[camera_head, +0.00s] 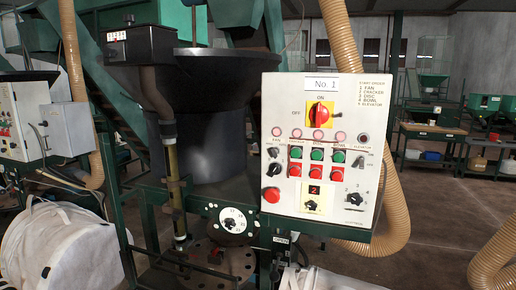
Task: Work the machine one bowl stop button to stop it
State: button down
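The white control panel (260,215) marked "No. 1" faces me right of centre. It has a row of green buttons above a row of red buttons. The bowl stop button (338,172) is the rightmost red button of that row, in the column labelled BOWL. The green bowl button (339,156) sits just above it. Whether the button is pressed in cannot be told at this size. Nothing covers the button. My gripper is not in view.
A red rotary switch (319,112) on yellow, several lamps, knobs and a larger red button (271,195) share the panel. A dark bowl (210,75) stands behind left. Ribbed hoses (390,215) run behind and right. Floor shows at right.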

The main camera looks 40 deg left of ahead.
aim_at(336, 176)
jog(key=u, duration=1.35)
